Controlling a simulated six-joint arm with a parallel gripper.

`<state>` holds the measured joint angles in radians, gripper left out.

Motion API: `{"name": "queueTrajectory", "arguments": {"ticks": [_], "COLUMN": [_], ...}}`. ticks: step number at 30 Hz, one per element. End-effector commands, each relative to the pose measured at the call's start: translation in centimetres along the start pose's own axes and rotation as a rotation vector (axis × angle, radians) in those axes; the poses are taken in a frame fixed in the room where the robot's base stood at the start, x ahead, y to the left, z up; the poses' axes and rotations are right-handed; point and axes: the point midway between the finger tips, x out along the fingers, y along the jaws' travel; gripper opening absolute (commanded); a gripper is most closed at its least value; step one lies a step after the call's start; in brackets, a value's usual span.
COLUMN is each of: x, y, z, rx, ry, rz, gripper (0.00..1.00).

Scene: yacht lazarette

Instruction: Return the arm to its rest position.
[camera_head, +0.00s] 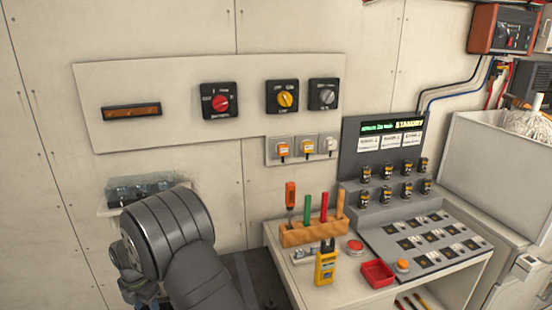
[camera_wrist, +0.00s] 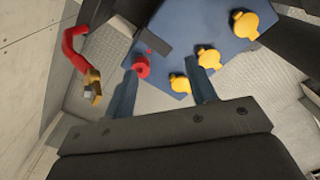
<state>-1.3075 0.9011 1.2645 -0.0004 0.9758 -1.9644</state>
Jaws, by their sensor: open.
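My gripper (camera_wrist: 163,78) shows in the wrist view with its two blue-grey fingers spread apart. I see nothing held between them. Beyond the fingertips lies a blue plate (camera_wrist: 190,35) with three yellow knob-like parts (camera_wrist: 244,24) and a small red round part (camera_wrist: 141,66). Whether a fingertip touches any of these I cannot tell. In the head view my dark grey arm (camera_head: 168,235) is bent at the lower left, in front of the wall. My gripper's jaws cannot be made out there.
A red hose (camera_wrist: 72,42) with a brass end (camera_wrist: 93,85) lies left of the fingers. In the head view a clear-covered box (camera_head: 140,187) sits behind my arm. A workbench (camera_head: 440,278) with a tool block (camera_head: 315,232), yellow meter (camera_head: 326,265) and red tray (camera_head: 377,273) stands right.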

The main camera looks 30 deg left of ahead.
Motion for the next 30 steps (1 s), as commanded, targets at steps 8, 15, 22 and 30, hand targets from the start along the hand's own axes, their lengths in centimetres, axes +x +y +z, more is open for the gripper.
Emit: {"name": "queueTrajectory", "arguments": {"ticks": [8,15,22,30], "x": [-3.0,-4.6,-6.0,-7.6], "y": [-3.8,-6.8,-9.8,-13.4], "z": [3.1,5.9,8.3,10.9], "rx": [0.003,0.208,0.456,0.747], "ry": [-0.001,0.0,0.0,0.0], "rz": [0.001,0.001,0.001,0.001], "gripper": [0.52,0.52,0.52,0.52]}}
